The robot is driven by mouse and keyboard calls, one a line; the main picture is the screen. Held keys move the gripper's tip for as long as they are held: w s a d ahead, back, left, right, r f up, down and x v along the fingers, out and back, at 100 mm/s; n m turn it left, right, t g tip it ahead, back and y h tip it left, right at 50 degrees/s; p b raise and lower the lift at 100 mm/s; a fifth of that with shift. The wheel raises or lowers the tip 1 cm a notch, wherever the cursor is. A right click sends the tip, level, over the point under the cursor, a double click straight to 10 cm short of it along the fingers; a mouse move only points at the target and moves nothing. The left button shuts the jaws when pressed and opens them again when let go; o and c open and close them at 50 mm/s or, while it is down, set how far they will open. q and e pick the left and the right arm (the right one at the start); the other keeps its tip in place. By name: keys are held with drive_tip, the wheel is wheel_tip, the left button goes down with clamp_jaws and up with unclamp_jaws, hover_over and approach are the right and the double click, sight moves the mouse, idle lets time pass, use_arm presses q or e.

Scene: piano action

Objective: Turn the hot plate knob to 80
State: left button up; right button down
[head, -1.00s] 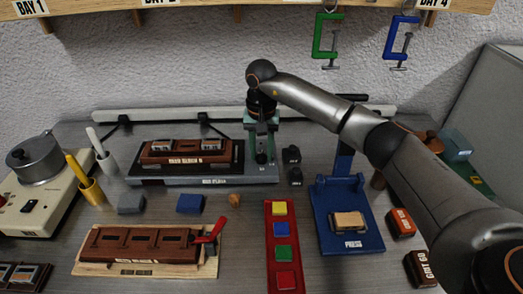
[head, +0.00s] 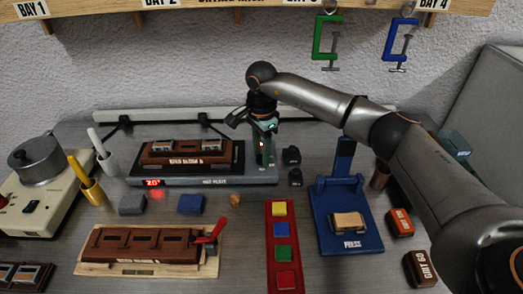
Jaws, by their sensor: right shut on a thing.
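The hot plate (head: 213,182) is a long grey slab at the back middle, with a dark brown block (head: 186,152) on its dark top. Its red display (head: 152,182) at the front left is lit; it seems to read about 20, but the digits are small. My right gripper (head: 263,160) points down at the right end of the hot plate and is shut on the knob there, which its fingers mostly hide. I cannot read the knob's setting. My left gripper is not in view.
A red strip of coloured buttons (head: 270,262) lies in front. A wooden board (head: 90,268) with a brown block is front left. A pot (head: 36,162) stands far left.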

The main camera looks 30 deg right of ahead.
drive_tip(key=m, duration=0.6)
drive_tip(key=shift+m+p, duration=0.3)
drive_tip(key=shift+p, duration=0.1)
drive_tip(key=m, duration=0.5)
drive_tip(key=shift+p, duration=0.4)
drive_tip(key=m+p, duration=0.1)
drive_tip(key=m, duration=0.5)
drive_tip(key=shift+m, duration=0.3)
drive_tip(key=m+p, duration=0.1)
drive_tip(key=m, duration=0.4)
drive_tip(key=shift+m+p, duration=0.35)
drive_tip(key=shift+m, duration=0.05)
drive_tip(key=c, duration=0.5)
unclamp_jaws()
wheel_tip(320, 180, up, 12)
drive_tip(key=b, duration=0.1)
drive_tip(key=shift+r, duration=0.25)
